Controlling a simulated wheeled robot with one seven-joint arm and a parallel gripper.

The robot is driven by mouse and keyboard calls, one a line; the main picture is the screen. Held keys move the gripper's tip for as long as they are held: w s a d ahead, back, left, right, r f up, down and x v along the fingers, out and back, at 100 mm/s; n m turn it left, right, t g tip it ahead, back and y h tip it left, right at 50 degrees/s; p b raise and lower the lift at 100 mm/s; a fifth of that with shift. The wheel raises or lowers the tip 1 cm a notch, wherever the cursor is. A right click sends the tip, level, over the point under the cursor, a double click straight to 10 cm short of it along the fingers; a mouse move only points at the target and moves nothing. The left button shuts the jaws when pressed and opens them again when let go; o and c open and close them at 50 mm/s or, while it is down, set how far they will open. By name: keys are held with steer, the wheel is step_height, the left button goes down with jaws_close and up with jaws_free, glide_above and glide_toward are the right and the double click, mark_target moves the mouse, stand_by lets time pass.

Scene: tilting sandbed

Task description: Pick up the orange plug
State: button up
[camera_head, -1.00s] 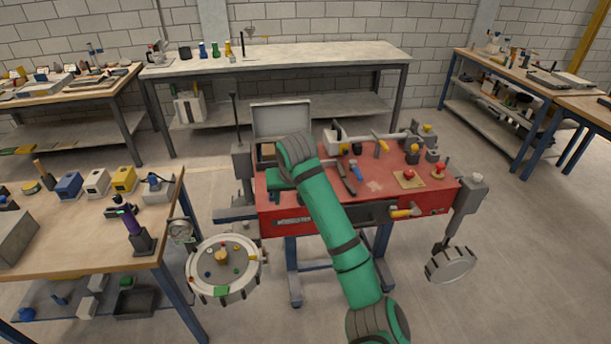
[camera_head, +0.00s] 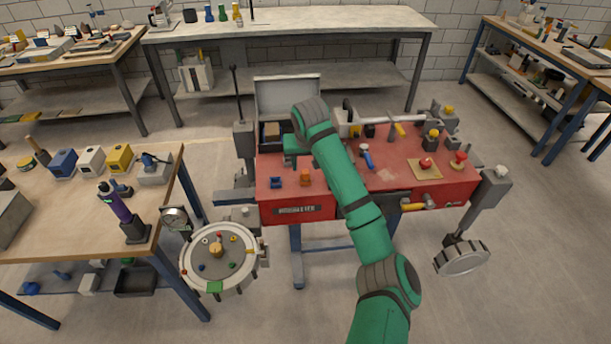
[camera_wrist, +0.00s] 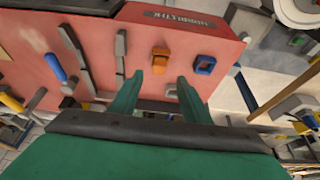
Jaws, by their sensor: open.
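The orange plug (camera_head: 305,177) stands on the red top of the tilting bed (camera_head: 345,196), near its front edge and left of my green arm. It also shows in the wrist view as an orange block (camera_wrist: 160,60). My gripper (camera_wrist: 155,82) shows there with two green fingers spread apart and nothing between them. The plug lies just past the fingertips, roughly in line with the gap; I cannot tell the height between them. In the head view my arm's bend hides the fingers.
A blue socket-like block (camera_wrist: 205,65) sits close beside the plug. Grey bars (camera_wrist: 121,55) and a blue-handled tool (camera_wrist: 54,66) lie on the other side. An open grey case (camera_head: 287,98) stands at the bed's back left. A round dial drum (camera_head: 219,262) hangs at the front left.

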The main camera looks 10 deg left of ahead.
mark_target(305, 171)
steer(key=shift+x, duration=2.65)
steer(key=shift+w, duration=0.1)
steer(key=shift+c, duration=0.6)
steer(key=shift+r, duration=0.1)
jaws_close()
